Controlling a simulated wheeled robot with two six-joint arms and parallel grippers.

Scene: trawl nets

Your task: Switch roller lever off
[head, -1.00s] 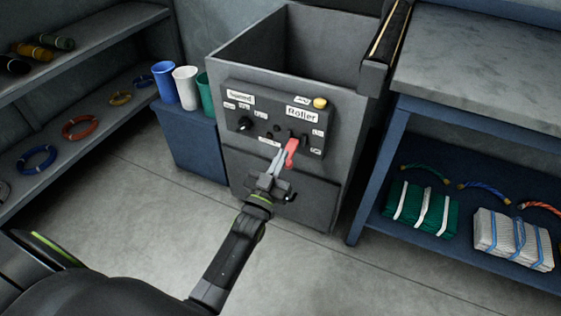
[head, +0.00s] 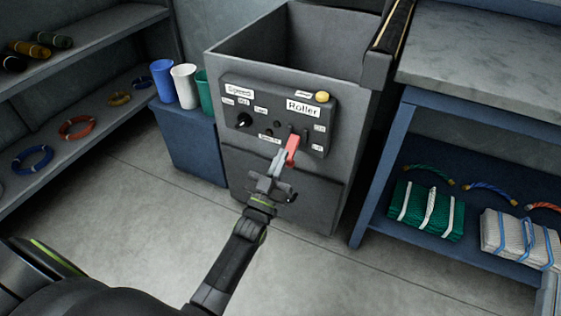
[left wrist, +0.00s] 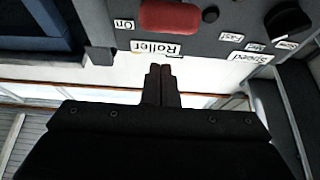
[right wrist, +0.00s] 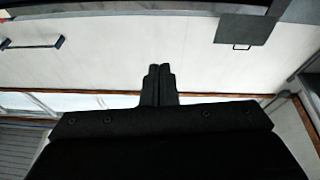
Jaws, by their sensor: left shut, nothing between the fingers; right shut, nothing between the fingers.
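The red roller lever (head: 292,149) sits on the dark control panel (head: 262,108), below the label "Roller" (head: 303,107). It also shows at the top of the left wrist view (left wrist: 175,15), where an "On" label (left wrist: 125,24) is beside it. My left gripper (head: 279,157) is shut and empty, with its fingertips at the lower end of the lever in the head view. I cannot tell whether they touch it. My right gripper (right wrist: 158,70) is shut and empty in the right wrist view, facing a pale surface.
The panel also has a yellow button (head: 322,97) and a black speed knob (head: 244,120). A blue-framed workbench (head: 482,62) stands to the right. Shelves with coiled rope (head: 34,159) are on the left. The floor between is clear.

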